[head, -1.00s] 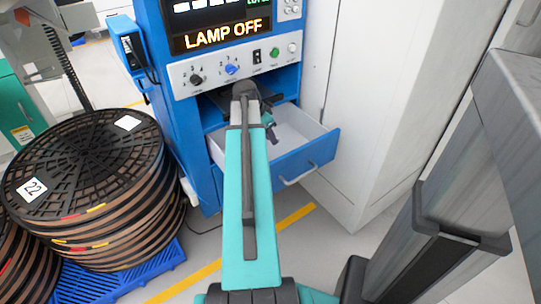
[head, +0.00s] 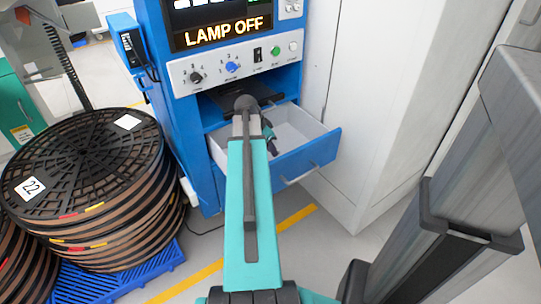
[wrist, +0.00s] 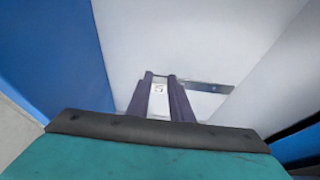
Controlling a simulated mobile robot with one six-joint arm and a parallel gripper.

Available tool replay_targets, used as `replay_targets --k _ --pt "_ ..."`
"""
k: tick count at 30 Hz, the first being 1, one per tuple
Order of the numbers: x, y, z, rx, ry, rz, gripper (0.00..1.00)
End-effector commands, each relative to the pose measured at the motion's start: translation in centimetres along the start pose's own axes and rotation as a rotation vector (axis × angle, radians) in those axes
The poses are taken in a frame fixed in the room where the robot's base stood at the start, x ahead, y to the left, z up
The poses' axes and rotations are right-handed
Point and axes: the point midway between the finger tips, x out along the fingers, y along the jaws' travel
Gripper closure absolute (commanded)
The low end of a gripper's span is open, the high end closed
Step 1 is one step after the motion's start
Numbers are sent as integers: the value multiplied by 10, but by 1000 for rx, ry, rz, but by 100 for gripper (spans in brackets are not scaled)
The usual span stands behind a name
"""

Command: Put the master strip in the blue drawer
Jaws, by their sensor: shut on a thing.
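The blue drawer (head: 312,158) is open at the front of the blue station, with a pale, bare interior. In the head view my gripper (head: 270,143) points down over the drawer's opening, partly hidden by my arm. In the wrist view the two dark fingers (wrist: 160,98) are shut on the master strip (wrist: 208,88), a thin grey strip with a white label showing between them. The strip sticks out to the right of the fingers. The drawer's pale interior lies behind it; I cannot tell whether the strip touches the drawer floor.
The station's panel (head: 237,66) with knobs and buttons is above the drawer, under a display reading LAMP OFF. A stack of black reels (head: 85,165) stands on a blue pallet (head: 120,275) at left. A white cabinet (head: 375,100) stands close on the drawer's right.

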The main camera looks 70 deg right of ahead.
Motion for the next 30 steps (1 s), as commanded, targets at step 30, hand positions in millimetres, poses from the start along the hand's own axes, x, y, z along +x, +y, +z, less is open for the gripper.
replay_targets --k 30 --pt "36 -1 16 -2 0 -1 67"
